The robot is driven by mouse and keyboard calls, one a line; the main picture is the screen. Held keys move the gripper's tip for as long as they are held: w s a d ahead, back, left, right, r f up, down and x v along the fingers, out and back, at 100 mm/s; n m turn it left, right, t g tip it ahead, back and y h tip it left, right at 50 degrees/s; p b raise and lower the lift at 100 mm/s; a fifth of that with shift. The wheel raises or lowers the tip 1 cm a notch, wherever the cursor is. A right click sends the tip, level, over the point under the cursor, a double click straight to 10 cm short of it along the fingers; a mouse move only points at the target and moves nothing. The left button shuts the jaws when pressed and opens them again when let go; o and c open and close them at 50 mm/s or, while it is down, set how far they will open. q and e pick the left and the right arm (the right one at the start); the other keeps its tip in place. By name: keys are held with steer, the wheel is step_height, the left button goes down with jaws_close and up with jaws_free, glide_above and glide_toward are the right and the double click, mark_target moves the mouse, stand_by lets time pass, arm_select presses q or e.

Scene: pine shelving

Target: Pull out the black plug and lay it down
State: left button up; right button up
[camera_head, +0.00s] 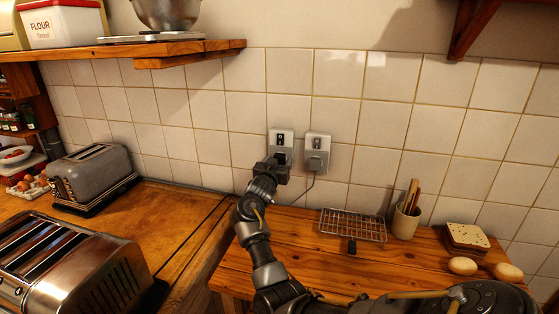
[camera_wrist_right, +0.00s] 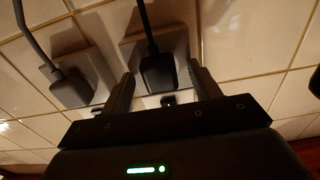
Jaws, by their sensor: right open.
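The black plug (camera_wrist_right: 158,72) with its black cord sits in a wall socket (camera_wrist_right: 180,48) in the right wrist view. In the head view this is the left socket (camera_head: 281,136), and my gripper hides most of the plug. My right gripper (camera_head: 277,168) is at that socket. In the wrist view its fingers (camera_wrist_right: 162,76) are open, one on each side of the black plug. I cannot tell whether they touch it. My left gripper is not in view.
A grey plug (camera_wrist_right: 71,88) sits in the neighbouring socket (camera_head: 317,141), close to my right gripper. A wire rack (camera_head: 352,226), a utensil pot (camera_head: 405,223) and bread slices (camera_head: 467,238) stand on the wooden counter (camera_head: 300,247). Toasters (camera_head: 92,178) stand at left.

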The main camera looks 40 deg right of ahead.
stand_by(0.8)
jaws_close()
steer(key=shift+p+v, duration=0.85)
steer(key=shift+p, duration=0.05)
steer(key=shift+p+v, duration=1.45)
steer(key=shift+v, duration=0.7)
